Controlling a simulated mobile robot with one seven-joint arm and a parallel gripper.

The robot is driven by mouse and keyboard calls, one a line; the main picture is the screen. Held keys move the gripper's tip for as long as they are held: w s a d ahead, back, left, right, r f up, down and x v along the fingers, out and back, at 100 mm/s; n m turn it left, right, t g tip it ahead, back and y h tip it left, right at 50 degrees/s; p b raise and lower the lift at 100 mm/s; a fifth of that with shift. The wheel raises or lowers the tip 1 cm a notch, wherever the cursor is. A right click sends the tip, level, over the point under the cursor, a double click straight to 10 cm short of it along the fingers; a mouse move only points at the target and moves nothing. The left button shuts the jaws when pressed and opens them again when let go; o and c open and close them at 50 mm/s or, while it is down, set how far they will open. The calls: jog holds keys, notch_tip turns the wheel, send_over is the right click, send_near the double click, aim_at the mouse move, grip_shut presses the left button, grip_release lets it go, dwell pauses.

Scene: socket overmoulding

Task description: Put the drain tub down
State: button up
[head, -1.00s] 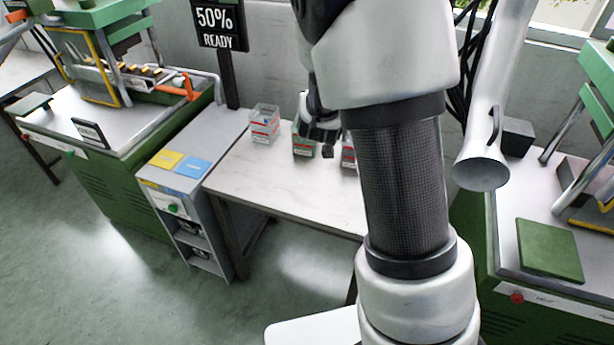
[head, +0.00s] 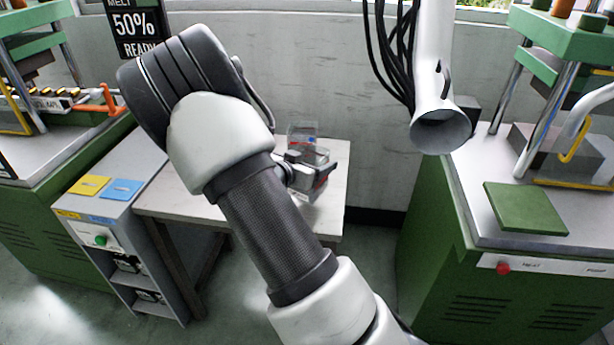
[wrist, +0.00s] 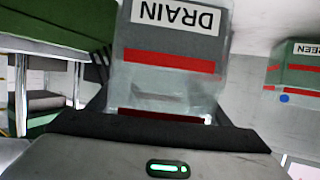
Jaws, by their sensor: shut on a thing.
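The drain tub (wrist: 170,60) is a clear, grey-tinted box with a red band and a DRAIN label, which reads upside down in the wrist view. My gripper (head: 312,166) is shut on it, with a dark finger on each side. In the head view, the held tub (head: 322,183) is partly hidden by the gripper, over the right part of the white table (head: 325,212). I cannot tell whether its base touches the tabletop.
Another tub (head: 302,130) stands behind the gripper; a tub labelled "...REEN" (wrist: 298,72) shows at right in the wrist view. A grey cabinet (head: 125,215) adjoins the table's left side.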

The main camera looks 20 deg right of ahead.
jog(key=shift+f+b, duration=0.6)
jog(key=shift+f, duration=1.25)
jog(key=shift+f, duration=0.15)
jog(key=o, duration=1.3)
jog(key=shift+s+a+r, duration=0.1)
jog(key=shift+a+r, duration=0.15)
jog(key=shift+a, duration=0.05)
jog(key=p+v, duration=0.3)
jog(key=v, duration=0.8)
jog(key=shift+s, duration=0.2)
